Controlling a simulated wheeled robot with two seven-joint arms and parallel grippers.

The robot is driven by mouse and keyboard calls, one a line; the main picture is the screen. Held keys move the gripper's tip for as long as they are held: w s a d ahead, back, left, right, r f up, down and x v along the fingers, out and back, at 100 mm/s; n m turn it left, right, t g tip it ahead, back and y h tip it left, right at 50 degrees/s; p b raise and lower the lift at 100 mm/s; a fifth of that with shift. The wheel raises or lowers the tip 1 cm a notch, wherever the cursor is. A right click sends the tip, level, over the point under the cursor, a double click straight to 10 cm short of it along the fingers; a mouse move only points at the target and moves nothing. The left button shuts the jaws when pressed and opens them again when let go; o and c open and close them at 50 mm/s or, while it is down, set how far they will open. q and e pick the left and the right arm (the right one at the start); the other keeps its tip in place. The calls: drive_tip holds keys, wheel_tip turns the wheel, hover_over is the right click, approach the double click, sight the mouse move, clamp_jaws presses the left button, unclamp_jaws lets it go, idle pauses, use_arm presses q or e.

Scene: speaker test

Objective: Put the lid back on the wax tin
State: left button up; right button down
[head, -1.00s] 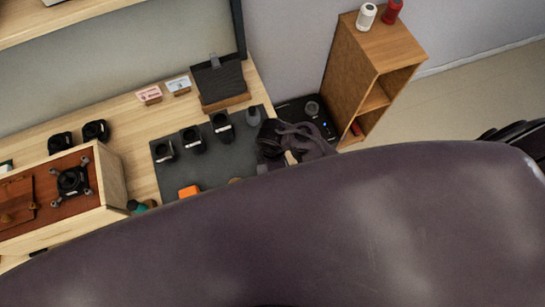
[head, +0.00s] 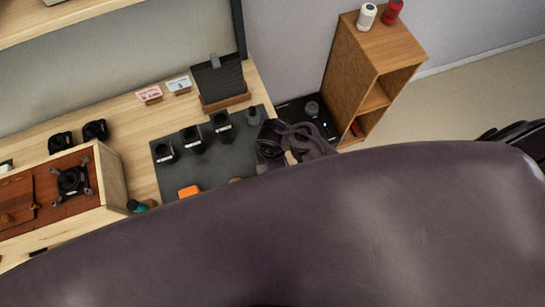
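I cannot make out the wax tin or its lid for certain. A small tan edge (head: 235,180) shows at the front of the dark mat (head: 215,165), mostly hidden behind a large dark purple part of mine. A dark gripper (head: 283,143), which looks like my right one, is over the right end of the mat, beside a dark round thing (head: 268,150). Its fingertips are too small and dark to tell whether they are open or shut, or hold anything. My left gripper is not in view.
Several dark cylinders (head: 193,139) stand on the mat near an orange block (head: 189,191). Behind are two small cards (head: 149,94) and a dark panel on a wooden stand (head: 226,103). A wooden box (head: 112,177) is at left, a wooden shelf (head: 372,60) at right.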

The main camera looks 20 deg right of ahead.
idle(0.4)
drive_tip(key=c, duration=0.8)
unclamp_jaws()
drive_tip(key=shift+o, duration=0.2)
drive_tip(key=shift+r, duration=3.45)
drive_tip(key=shift+c, duration=0.2)
clamp_jaws()
